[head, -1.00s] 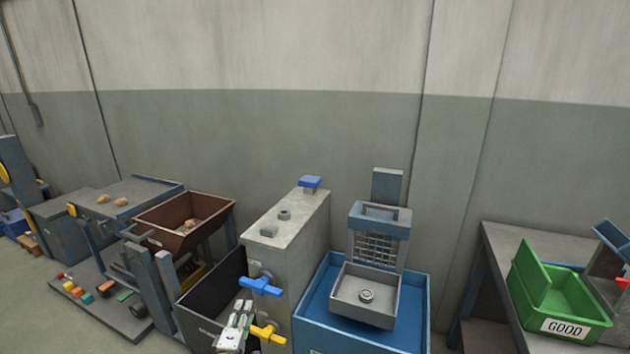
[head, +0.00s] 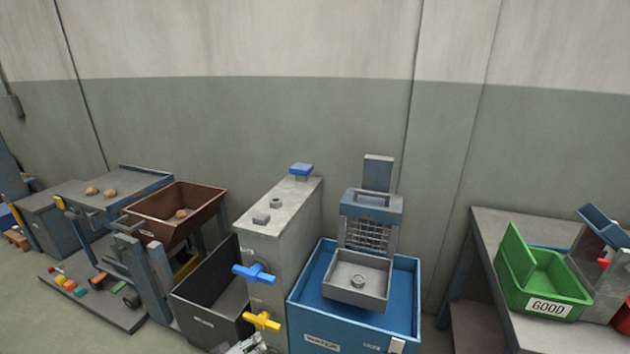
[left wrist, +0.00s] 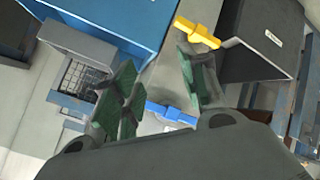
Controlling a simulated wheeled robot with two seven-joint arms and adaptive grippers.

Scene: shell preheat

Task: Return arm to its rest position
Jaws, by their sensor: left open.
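My left gripper (head: 246,346) shows only in part at the bottom edge of the head view, just below the yellow handle (head: 262,321). In the left wrist view my left gripper (left wrist: 160,85) has its green-padded fingers spread wide, with nothing held between them. The yellow handle (left wrist: 197,32) and the blue handle (left wrist: 170,112) show beyond the fingers there, and I see no clear contact. In the head view the blue handle (head: 254,273) sits above the yellow one on the grey machine (head: 285,220). My right gripper is in neither view.
A dark bin (head: 203,322) stands left of the machine, and a blue bin (head: 307,318) with a grey tray (head: 345,291) stands right of it. A brown hopper (head: 150,226) is further left. A green bin marked GOOD (head: 520,292) sits on the right table (head: 490,222).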

